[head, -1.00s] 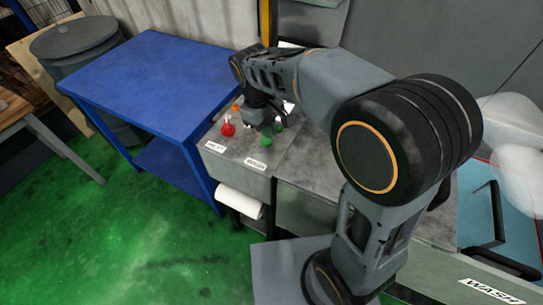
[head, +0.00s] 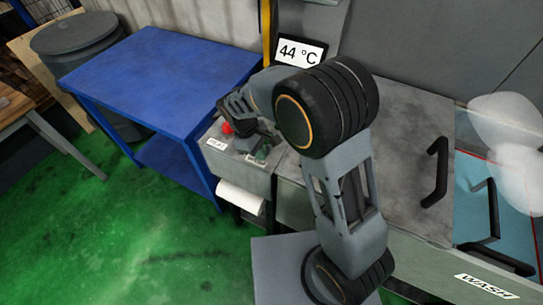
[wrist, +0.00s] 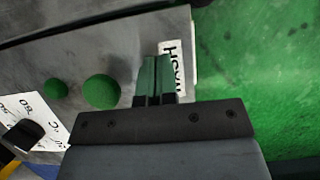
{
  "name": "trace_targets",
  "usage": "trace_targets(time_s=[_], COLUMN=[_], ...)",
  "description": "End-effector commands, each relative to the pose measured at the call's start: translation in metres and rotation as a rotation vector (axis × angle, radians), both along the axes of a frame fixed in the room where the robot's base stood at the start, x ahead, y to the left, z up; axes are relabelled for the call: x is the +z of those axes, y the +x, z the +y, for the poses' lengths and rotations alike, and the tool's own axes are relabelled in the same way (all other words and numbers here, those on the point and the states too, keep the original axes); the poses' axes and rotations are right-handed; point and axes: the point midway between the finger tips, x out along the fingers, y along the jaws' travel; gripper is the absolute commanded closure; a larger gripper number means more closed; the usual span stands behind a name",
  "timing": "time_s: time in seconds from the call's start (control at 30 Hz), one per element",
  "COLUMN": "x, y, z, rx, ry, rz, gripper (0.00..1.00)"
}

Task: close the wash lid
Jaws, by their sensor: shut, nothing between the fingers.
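The wash bay, marked WASH (head: 487,286), is at the right edge of the head view. Its blue inside (head: 510,240) is visible, with a black handle (head: 488,212) at its left side. A grey panel (head: 400,125) with another black handle (head: 436,172) lies to its left; I cannot tell which part is the wash lid. A large green button (wrist: 101,91) is just left of the fingers.
A smaller green button (wrist: 55,89) and a black dial knob (wrist: 24,138) are further left. A red button (head: 227,128) is on the panel. A display (head: 300,52) reads 44 °C. A blue table (head: 160,80) stands left. White cloudy shapes (head: 505,125) hang over the bay.

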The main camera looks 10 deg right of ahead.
Motion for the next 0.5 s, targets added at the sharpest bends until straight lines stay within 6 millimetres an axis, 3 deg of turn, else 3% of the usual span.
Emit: trace_targets(time_s=[0.2,0.5], x=[0.003,0.001], y=[-0.015,-0.022], z=[-0.023,-0.033], rx=[-0.003,-0.001], ry=[0.000,0.001], rz=[-0.001,-0.003], gripper=[1.00,1.00])
